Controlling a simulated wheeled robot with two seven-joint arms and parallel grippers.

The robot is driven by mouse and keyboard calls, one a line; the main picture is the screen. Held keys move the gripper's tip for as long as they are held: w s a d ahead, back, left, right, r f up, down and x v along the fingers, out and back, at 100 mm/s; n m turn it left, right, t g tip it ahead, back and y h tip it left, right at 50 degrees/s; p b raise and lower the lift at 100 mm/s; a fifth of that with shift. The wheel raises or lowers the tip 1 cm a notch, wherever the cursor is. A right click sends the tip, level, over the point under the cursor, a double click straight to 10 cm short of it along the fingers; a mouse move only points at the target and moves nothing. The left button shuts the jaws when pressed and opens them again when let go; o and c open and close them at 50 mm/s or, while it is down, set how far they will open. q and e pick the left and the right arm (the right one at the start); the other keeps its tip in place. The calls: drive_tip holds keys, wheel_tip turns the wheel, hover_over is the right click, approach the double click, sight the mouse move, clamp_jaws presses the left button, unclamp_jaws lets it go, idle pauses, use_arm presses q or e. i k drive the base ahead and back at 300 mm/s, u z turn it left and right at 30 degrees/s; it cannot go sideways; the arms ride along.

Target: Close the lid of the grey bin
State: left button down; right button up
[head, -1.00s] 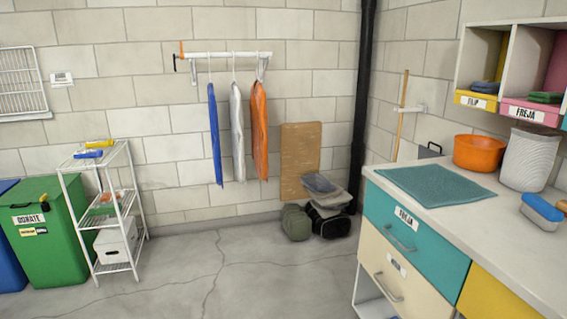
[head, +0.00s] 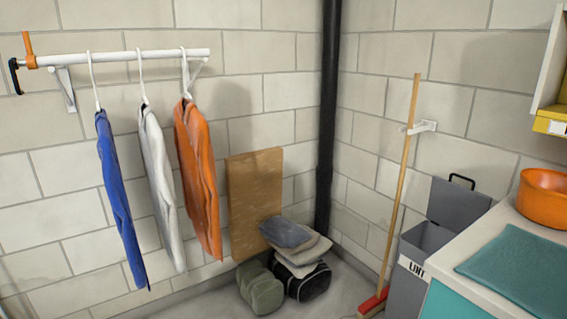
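The grey bin (head: 408,285) stands on the floor at the right, between the broom and the counter. It carries a white label reading "LINT", partly cut off by the counter. Its grey lid (head: 458,203) is open, tilted up and back toward the wall, with a black handle (head: 462,181) on its top edge. The dark opening of the bin shows below the lid. The counter hides the bin's right side. Neither of my grippers is in view.
The white counter (head: 508,222) with a teal mat and an orange bowl (head: 545,198) is right of the bin. A broom (head: 402,190) leans in a wall holder left of it. Bags (head: 262,288) and folded cloths lie in the corner. Jackets (head: 197,180) hang at left.

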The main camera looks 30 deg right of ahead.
sight(452, 207)
drive_tip(key=i, duration=1.6)
drive_tip(key=z, duration=2.7)
